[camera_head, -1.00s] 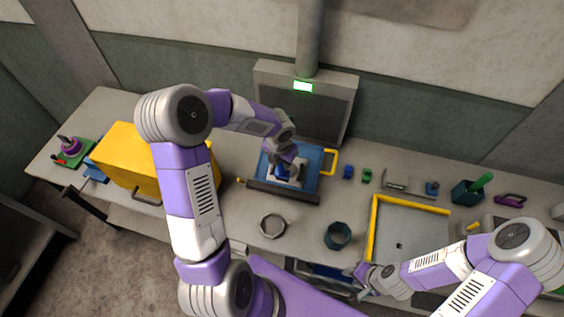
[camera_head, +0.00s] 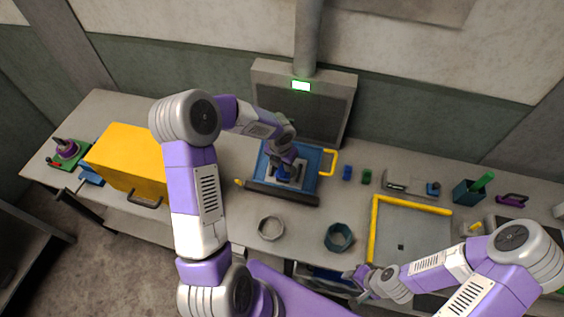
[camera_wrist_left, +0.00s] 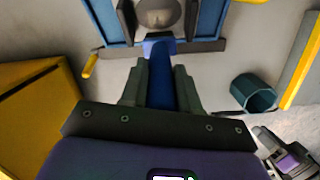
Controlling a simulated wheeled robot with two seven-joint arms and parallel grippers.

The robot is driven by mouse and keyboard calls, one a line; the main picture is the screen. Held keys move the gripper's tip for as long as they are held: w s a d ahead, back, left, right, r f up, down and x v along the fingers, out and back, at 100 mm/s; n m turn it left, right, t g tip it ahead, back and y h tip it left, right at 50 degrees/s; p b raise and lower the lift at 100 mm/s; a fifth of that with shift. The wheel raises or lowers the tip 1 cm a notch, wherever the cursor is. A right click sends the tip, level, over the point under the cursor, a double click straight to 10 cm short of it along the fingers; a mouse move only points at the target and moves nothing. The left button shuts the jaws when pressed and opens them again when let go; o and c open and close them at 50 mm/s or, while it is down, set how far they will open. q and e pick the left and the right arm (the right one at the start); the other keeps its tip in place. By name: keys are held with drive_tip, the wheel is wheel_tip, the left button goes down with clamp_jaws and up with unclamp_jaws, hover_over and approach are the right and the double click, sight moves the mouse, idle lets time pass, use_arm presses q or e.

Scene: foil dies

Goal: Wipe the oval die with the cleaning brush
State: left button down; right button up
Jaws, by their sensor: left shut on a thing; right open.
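My left gripper (camera_wrist_left: 160,88) is shut on a blue-handled brush (camera_wrist_left: 160,70), which points away from the wrist. In the head view my left gripper (camera_head: 284,165) is over the blue fixture (camera_head: 308,178) at the bench's middle. A grey oval die face (camera_wrist_left: 160,12) shows at the top of the left wrist view, inside the fixture. The brush's far end is close to the die's near edge; I cannot tell whether they touch. In the head view the gripper hides most of the die. My right gripper (camera_head: 362,282) is open and empty near the bench's front edge.
A yellow box (camera_head: 128,165) stands left of the fixture. A grey ring (camera_head: 271,228) and a teal cup (camera_head: 339,237) stand in front. A yellow-edged tray (camera_head: 420,235) lies to the right, with small tools behind. A dark bar (camera_head: 280,193) runs along the fixture's front.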

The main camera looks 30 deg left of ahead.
use_arm(q)
drive_tip(key=shift+w+a+f+b, duration=0.1)
drive_tip(key=shift+w+f+b, duration=0.25)
drive_tip(key=shift+f, duration=0.4)
use_arm(e)
drive_tip(key=shift+f, duration=0.3)
use_arm(q)
drive_tip(key=shift+w+r+p, duration=0.35)
drive_tip(key=shift+p, duration=0.25)
drive_tip(key=shift+s+f, duration=0.35)
drive_tip(key=shift+f, duration=0.05)
use_arm(e)
drive_tip(key=shift+r, duration=0.65)
